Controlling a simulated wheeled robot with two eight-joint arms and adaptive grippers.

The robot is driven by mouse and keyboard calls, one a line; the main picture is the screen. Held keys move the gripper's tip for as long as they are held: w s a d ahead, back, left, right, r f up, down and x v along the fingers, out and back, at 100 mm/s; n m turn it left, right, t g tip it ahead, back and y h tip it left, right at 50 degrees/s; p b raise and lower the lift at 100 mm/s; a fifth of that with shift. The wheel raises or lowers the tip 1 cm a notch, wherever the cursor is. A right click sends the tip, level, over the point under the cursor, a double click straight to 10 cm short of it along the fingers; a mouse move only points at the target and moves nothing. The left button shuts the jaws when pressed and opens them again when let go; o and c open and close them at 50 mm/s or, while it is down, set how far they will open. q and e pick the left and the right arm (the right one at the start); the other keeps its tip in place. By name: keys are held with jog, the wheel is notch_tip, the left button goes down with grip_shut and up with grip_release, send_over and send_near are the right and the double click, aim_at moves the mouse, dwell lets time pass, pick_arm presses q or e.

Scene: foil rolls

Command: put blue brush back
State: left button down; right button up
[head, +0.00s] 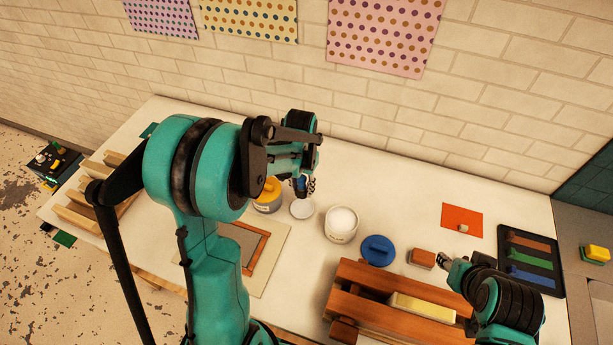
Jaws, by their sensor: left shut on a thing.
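My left gripper (304,180) hangs above the table, seen from behind its own arm. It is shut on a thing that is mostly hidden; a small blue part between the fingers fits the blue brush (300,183). It is held above the pots, near a white lid (301,208). A black tray (508,233) at the right has brown, green and blue strips; the blue strip (531,276) is nearest the front. My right gripper (451,262) is low beside the tray's left side, and its finger opening is unclear.
A yellow-topped pot (267,205), a white pot (342,226) and a blue lid (378,250) stand mid-table. A wooden rack (390,285) lies in front. An orange square (462,218) lies behind my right gripper. A framed board (270,258) is partly behind my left arm.

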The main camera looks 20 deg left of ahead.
pick_arm(q)
jog(key=shift+s+f+b, duration=0.2)
jog(key=shift+f+b, duration=0.15)
jog(key=shift+f, duration=0.05)
jog(key=shift+s+f, duration=0.1)
jog(key=shift+f, duration=0.25)
jog(key=shift+f+b, duration=2.5)
jog(key=shift+f, duration=0.5)
pick_arm(e)
jog(key=shift+s+f, duration=0.2)
jog(key=shift+f, duration=2.6)
pick_arm(q)
jog(key=shift+f+b, duration=0.55)
jog(key=shift+f, duration=0.05)
pick_arm(e)
jog(key=shift+f, duration=0.6)
pick_arm(q)
jog(key=shift+c, duration=2.4)
grip_release()
jog(key=shift+r, duration=0.15)
pick_arm(e)
jog(key=shift+r, duration=0.15)
